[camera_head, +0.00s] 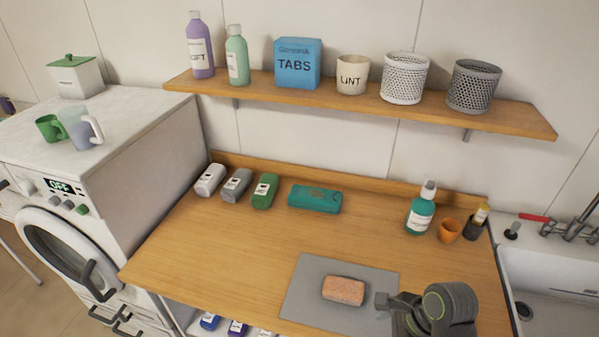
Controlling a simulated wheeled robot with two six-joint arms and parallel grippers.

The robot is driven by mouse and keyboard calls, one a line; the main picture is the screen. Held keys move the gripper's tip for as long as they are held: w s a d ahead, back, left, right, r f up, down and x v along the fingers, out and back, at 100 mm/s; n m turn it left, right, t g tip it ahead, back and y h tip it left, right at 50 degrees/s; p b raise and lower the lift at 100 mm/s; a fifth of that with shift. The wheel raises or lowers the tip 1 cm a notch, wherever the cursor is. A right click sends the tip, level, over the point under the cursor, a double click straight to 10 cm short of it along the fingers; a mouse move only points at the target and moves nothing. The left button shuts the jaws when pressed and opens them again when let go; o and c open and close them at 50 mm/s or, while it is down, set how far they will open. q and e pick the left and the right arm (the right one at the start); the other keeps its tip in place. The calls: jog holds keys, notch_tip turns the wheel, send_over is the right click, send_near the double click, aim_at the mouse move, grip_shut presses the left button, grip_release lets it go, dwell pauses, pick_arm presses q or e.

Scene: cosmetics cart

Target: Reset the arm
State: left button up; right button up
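My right arm comes in at the lower right, over the grey mat (305,312) on the wooden worktop. Its dark end, the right gripper (384,301), points left and is just right of a pinkish-brown block (343,290) lying on the mat. A small gap shows between them in the picture. The finger opening is too small and dark to read. My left gripper is not in view.
A teal case (315,198), a green bottle (265,191), a teal pump bottle (421,211) and an orange cup (449,230) line the worktop's back. A loaded shelf (350,103) hangs above. A sink (555,275) is right, a washing machine (150,150) left. The worktop's middle is clear.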

jog(key=s+d+f+n+t+h, duration=0.15)
jog(key=s+d+n+h, duration=0.35)
jog(key=s+d+n, duration=1.1)
notch_tip(320, 180, down, 33)
jog(key=a+n+b, duration=0.2)
jog(key=n+b, duration=0.1)
jog(key=b, duration=0.4)
jog(key=s+f+g+b, duration=0.1)
jog(key=s+f+b, duration=0.2)
jog(key=s+f, duration=0.4)
jog(key=s+a+f+g+b, duration=0.1)
jog(key=s+f+b, duration=0.2)
jog(key=s+f, duration=0.4)
notch_tip(320, 180, down, 6)
jog(key=shift+f, duration=0.15)
jog(key=shift+s, duration=0.1)
